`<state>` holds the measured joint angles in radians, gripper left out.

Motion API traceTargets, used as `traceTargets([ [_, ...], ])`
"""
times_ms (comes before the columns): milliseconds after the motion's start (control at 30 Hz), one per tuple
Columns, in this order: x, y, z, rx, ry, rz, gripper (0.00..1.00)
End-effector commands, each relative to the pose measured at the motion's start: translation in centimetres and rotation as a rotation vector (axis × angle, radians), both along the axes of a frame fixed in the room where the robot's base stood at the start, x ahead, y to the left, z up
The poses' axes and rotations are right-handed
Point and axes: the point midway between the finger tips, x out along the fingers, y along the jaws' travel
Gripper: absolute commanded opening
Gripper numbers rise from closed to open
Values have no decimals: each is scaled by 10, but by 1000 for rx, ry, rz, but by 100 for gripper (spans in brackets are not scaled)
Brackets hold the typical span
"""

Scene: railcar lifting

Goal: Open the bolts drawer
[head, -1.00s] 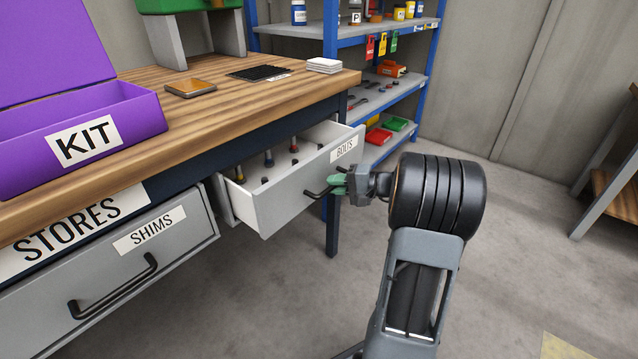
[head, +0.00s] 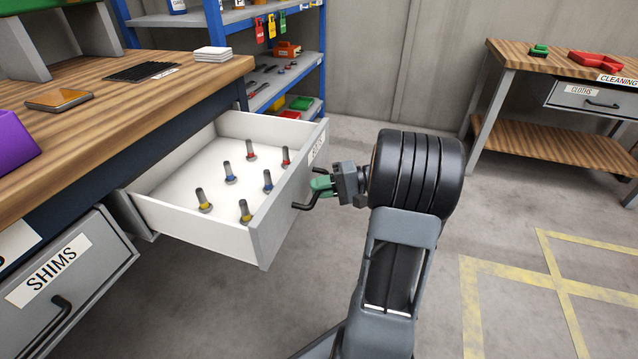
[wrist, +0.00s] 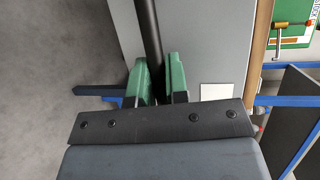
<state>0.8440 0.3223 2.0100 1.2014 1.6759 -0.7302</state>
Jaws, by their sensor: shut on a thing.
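The bolts drawer (head: 255,240) is pulled well out from under the wooden workbench in the head view. Several bolts with red, blue and yellow collars stand upright on its white floor (head: 176,187). My gripper (head: 320,187), with green fingertips, is shut on the black bar handle (head: 303,206) at the drawer's front. In the wrist view my green fingers (wrist: 161,85) lie on either side of the dark handle bar (wrist: 149,40), against the grey drawer front (wrist: 205,55). The drawer's label is mostly turned away in the head view.
The shut shims drawer (head: 75,270) is at lower left. The workbench top (head: 120,100) carries a tablet, a black mat and white cards. A blue shelf rack (head: 326,60) stands behind. A cleaning table (head: 560,145) stands at right. Open floor lies right of my arm.

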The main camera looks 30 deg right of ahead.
Motion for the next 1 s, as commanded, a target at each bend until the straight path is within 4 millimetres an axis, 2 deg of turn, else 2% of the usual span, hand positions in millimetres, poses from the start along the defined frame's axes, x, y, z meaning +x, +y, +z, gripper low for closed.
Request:
traceTargets([
  [467, -2, 0, 0, -3, -2, 8, 0],
  [500, -2, 0, 0, -3, -2, 8, 18],
  [700, -2, -1, 0, -1, -1, 7, 37],
  [1000, -3, -2, 1, -1, -1, 6, 39],
])
